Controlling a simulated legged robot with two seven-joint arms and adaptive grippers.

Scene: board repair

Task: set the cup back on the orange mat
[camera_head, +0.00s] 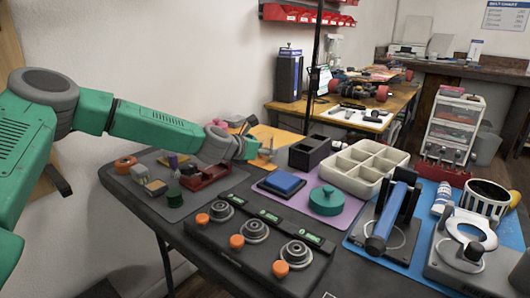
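A white cup with dark stripes and a yellow handle (486,200) stands upright at the right, by the blue mat (425,198). Its lower part is hidden behind a grey ring fixture. The orange mat (286,137) lies at the back left of the bench, partly covered by my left arm and gripper. My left gripper (262,151) is at the mat's near edge, far to the left of the cup. Its fingers are small and unclear, and I see nothing clearly held. My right gripper is not in view.
A grey ring fixture (458,262) and a blue-handled tool (383,235) stand near the cup. A white compartment tray (352,184), a green lidded pot (326,201) and a knob panel (229,249) fill the middle. Small parts crowd the grey mat (203,199) at left.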

